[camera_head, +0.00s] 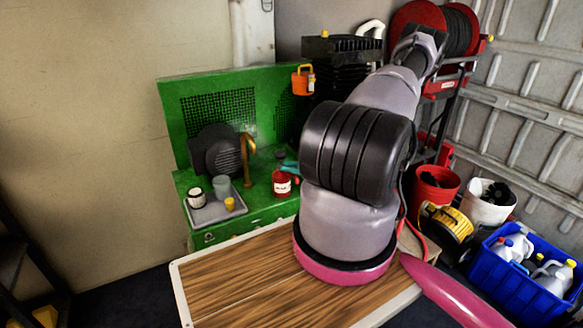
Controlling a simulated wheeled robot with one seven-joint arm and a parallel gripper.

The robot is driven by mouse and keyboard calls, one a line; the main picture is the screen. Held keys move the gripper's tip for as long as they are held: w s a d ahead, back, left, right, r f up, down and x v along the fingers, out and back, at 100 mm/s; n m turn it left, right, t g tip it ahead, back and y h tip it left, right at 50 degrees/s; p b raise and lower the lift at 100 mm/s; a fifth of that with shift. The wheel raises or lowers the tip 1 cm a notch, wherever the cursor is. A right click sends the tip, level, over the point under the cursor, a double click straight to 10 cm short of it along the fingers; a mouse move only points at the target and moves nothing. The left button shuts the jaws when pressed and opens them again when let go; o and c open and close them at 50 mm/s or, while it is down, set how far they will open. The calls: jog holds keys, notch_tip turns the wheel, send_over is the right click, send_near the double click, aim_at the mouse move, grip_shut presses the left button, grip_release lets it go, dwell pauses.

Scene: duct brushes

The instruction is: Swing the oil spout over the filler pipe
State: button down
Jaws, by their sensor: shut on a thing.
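A thin brass-coloured curved spout (247,158) stands on the green bench (262,212), beside a dark ribbed round housing (217,150). Its bent top faces left, toward the housing. I take it to be the oil spout. I cannot pick out a filler pipe with certainty. My arm fills the middle of the view and hides the right part of the bench. It runs up and back to a dark end part in front of the red reel. I cannot make out my gripper's fingers or what they hold.
A grey tray (213,213) with small cups sits on the bench, near a red bottle (282,184). A wooden tabletop (235,275) lies in front. Red (437,187) and white (487,207) buckets and a blue crate (501,281) stand at right.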

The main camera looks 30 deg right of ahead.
jog(key=shift+d+g, duration=0.15)
jog(key=shift+g, duration=0.15)
dwell(0.6)
jog(key=w+d+n+g+y, duration=0.3)
jog(key=d+n+g+y, duration=0.2)
jog(key=n+g, duration=0.5)
jog(key=shift+d+g, duration=0.35)
jog(key=shift+g, duration=1.85)
jog(key=shift+n, duration=0.3)
jog(key=c, duration=0.7)
grip_release()
